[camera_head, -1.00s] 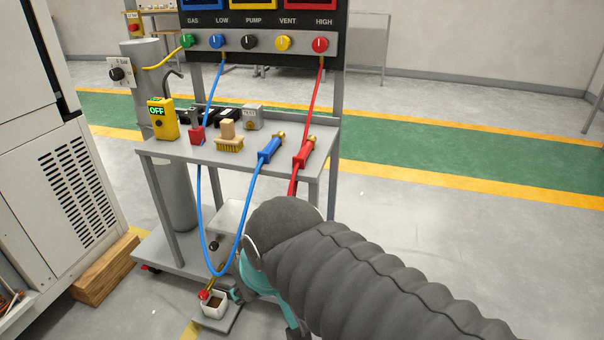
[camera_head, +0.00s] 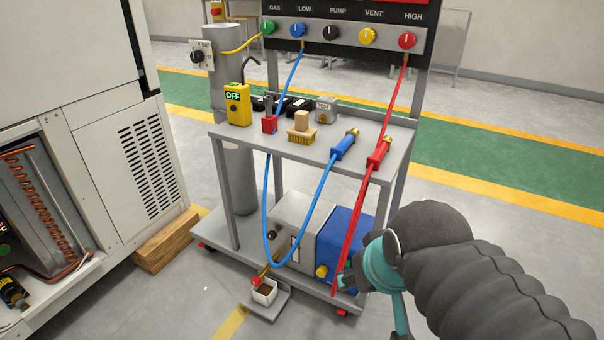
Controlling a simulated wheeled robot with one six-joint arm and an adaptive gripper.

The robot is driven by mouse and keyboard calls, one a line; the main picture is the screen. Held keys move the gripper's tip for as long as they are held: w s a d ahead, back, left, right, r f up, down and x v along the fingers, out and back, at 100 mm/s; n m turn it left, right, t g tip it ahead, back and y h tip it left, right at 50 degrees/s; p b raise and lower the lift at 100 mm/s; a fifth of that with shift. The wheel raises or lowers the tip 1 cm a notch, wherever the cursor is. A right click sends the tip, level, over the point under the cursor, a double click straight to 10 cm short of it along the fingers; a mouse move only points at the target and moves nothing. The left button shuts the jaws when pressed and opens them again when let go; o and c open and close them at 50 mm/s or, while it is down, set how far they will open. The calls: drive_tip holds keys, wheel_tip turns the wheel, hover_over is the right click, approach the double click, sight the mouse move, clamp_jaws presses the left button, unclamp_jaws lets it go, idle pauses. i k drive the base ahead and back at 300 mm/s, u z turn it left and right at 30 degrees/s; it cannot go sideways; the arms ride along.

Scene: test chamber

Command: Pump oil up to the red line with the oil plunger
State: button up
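A small white cup (camera_head: 265,292) with dark brown contents stands on a low grey step at the front of the cart's foot. A red knob (camera_head: 256,281) sits at its rim beside a thin brass-coloured rod; this looks like the oil plunger. Behind it, a grey and blue pump (camera_head: 340,243) rests on the cart's lower shelf. A narrow pale window (camera_head: 295,249) shows on its front; I cannot make out a red line or oil level.
The cart's upper shelf (camera_head: 385,160) holds a yellow meter (camera_head: 237,104), a brush (camera_head: 301,128) and hose ends. A blue hose (camera_head: 267,205) loops down near the cup. A red hose (camera_head: 357,220) hangs close to my gripper. A wooden block (camera_head: 165,242) lies left; floor in front is clear.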

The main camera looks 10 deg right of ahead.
sight(322, 270)
drive_tip(key=z, duration=0.05)
drive_tip(key=k, duration=1.15)
drive_tip(key=u, duration=0.05)
